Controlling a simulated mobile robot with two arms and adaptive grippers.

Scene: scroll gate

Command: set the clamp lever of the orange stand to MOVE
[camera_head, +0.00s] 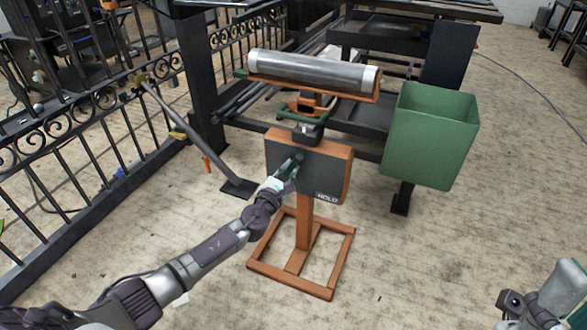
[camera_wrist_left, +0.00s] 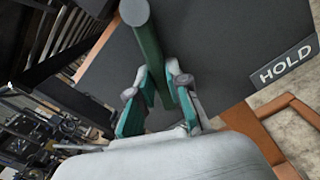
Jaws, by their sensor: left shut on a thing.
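The orange stand (camera_head: 304,222) stands on the floor in the middle of the head view, with a dark panel on its post. The panel carries a HOLD label (camera_head: 327,197) at its lower right; the label also shows in the left wrist view (camera_wrist_left: 286,64). No MOVE label is visible. My left gripper (camera_head: 290,170) is at the panel's left part, its fingers closed around the green clamp lever (camera_wrist_left: 148,45). In the left wrist view the lever's round end points up, beyond the fingers (camera_wrist_left: 160,88). Part of my right arm's end (camera_head: 545,300) shows at the lower right; its fingers are unclear.
A silver roll (camera_head: 312,70) lies in the cradle on top of the stand. A green bin (camera_head: 430,140) stands to the right. A black railing (camera_head: 90,130) runs along the left, with a grey diagonal bar (camera_head: 190,135) near it. The floor in front is clear.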

